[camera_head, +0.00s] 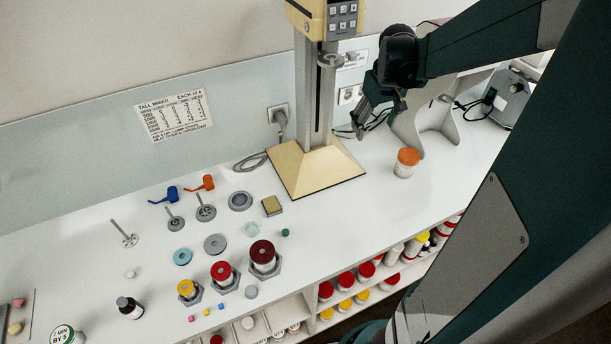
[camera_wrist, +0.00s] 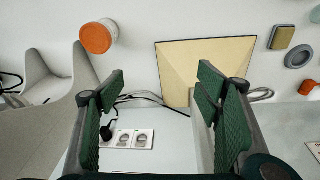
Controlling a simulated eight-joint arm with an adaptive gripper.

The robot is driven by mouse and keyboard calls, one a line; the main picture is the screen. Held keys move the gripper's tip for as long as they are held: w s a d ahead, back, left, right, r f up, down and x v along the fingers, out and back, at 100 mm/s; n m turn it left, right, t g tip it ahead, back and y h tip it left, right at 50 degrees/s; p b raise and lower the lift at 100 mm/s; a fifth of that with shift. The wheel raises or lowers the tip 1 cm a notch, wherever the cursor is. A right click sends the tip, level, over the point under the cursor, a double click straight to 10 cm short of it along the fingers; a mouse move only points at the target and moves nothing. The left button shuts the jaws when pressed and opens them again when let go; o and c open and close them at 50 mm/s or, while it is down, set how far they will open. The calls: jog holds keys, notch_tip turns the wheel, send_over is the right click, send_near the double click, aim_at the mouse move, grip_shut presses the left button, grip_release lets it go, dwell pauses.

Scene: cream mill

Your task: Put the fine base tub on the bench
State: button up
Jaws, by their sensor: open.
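A tub with an orange lid (camera_head: 407,157) stands upright on the white bench (camera_head: 350,215), right of the tall mixer's base. It also shows at upper left in the wrist view (camera_wrist: 97,38). I cannot read its label, so I cannot tell if it is the fine base tub. My gripper (camera_head: 363,122) is open and empty above the back of the bench, left of and above this tub in the head view. In the wrist view its green-padded fingers (camera_wrist: 162,78) are spread wide, with nothing between them.
The tall mixer (camera_head: 316,170) stands close left of my gripper. A grey curved stand (camera_head: 432,120) and a grey device (camera_head: 507,98) are to the right. Several lidded tubs stand in holders (camera_head: 264,272) at front left. Shelves below hold more red- and yellow-lidded tubs (camera_head: 346,280).

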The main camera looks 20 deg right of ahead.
jog(key=s+a+r+t, duration=0.1)
jog(key=s+a+r, duration=0.15)
jog(key=a, duration=0.55)
jog(key=s+a+r+t, duration=0.15)
jog(key=a+r, duration=0.25)
jog(key=a, duration=0.4)
jog(key=s+a+n+t+y, duration=0.1)
jog(key=s+a+t, duration=0.1)
jog(key=s+a, duration=1)
jog(key=a, duration=0.3)
jog(key=shift+a+r+n+t, duration=0.2)
jog(key=shift+a+n+t, duration=0.1)
jog(key=shift+t, duration=0.05)
